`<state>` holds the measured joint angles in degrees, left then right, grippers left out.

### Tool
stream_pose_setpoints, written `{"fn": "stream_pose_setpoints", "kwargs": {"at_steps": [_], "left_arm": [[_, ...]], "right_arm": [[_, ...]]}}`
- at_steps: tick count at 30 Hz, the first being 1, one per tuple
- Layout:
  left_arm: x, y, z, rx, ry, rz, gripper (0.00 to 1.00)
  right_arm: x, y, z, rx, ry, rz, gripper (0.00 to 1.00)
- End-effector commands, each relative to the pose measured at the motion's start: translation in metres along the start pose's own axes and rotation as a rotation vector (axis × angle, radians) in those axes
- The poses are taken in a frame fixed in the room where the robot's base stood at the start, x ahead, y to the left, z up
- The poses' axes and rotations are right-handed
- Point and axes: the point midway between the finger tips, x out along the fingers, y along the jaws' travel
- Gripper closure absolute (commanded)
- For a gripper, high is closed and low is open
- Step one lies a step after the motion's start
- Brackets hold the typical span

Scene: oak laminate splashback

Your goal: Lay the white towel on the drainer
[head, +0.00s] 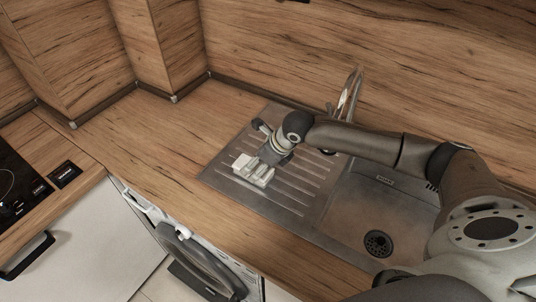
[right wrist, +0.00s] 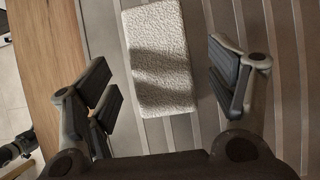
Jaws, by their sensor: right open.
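The white towel (head: 241,163) is a small folded, textured block on the ribbed metal drainer (head: 222,178). In the right wrist view the towel (right wrist: 163,98) lies lengthwise along the drainer's grooves (right wrist: 285,70) and appears to rest flat on them, with a shadow across it. My right gripper (head: 260,166) is open above the towel. In the right wrist view the fingers (right wrist: 160,68) stand apart on either side of it, with a gap on each side. In the head view the gripper hides part of the towel. My left gripper is not in view.
The sink basin (head: 380,208) and its tap (head: 350,92) are right of the drainer, with my right arm across them. The wooden counter (head: 160,135) to the left is clear. A hob (head: 15,185) is at far left. An open appliance door (head: 195,258) sits below the front edge.

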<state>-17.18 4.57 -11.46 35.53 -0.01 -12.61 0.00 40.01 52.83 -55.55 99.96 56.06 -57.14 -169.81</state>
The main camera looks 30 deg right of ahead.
Motion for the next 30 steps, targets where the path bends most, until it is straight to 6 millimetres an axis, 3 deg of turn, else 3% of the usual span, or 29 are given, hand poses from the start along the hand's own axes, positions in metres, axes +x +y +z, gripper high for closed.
{"fn": "stream_pose_setpoints", "kwargs": {"at_steps": [6,12,30], "left_arm": [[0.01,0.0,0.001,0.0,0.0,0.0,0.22],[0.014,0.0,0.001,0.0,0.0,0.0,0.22],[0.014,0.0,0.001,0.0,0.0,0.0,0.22]], "right_arm": [[-0.045,-0.001,0.0,-0.002,-0.003,-0.003,0.22],[-0.073,-0.001,0.0,0.001,-0.001,-0.002,0.22],[-0.081,0.0,0.0,0.001,0.0,0.0,0.22]]}}
